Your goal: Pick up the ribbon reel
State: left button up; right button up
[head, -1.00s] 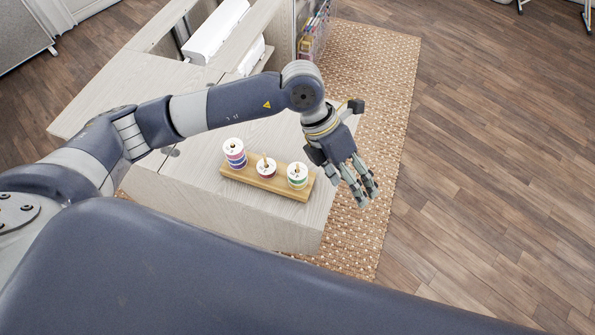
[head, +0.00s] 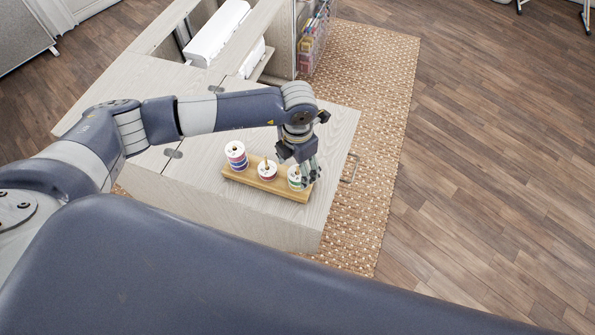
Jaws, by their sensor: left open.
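Several ribbon reels stand in a row on pegs of a wooden holder (head: 282,187) on the cabinet top. The left reel (head: 236,155) is the tallest, with blue, pink and white bands. The middle reel (head: 267,170) is low, dark red with a white top. The right reel (head: 294,178) is green and white, partly hidden by my left gripper. My left gripper (head: 309,178) is open and points down at the right reel's right side. I cannot tell whether its fingers touch the reel. My right gripper is not in view.
The pale wood cabinet top (head: 335,130) is clear around the holder. A white sewing machine (head: 217,32) sits in the cabinet's far section. A clear organizer (head: 312,40) with colourful items stands at the back. A woven rug (head: 385,110) lies on the wooden floor.

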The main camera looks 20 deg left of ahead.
aim_at(297, 172)
pick_arm(q)
jog(key=shift+w+f+p, duration=0.1)
jog(key=shift+f+p, duration=0.3)
jog(key=shift+f, duration=1.3)
jog(key=c, duration=1)
jog(key=shift+c, duration=0.2)
jog(key=shift+r, duration=0.1)
notch_tip(297, 172, up, 9)
jog(key=b, duration=0.3)
jog(key=shift+r, duration=0.45)
jog(key=shift+a, duration=0.1)
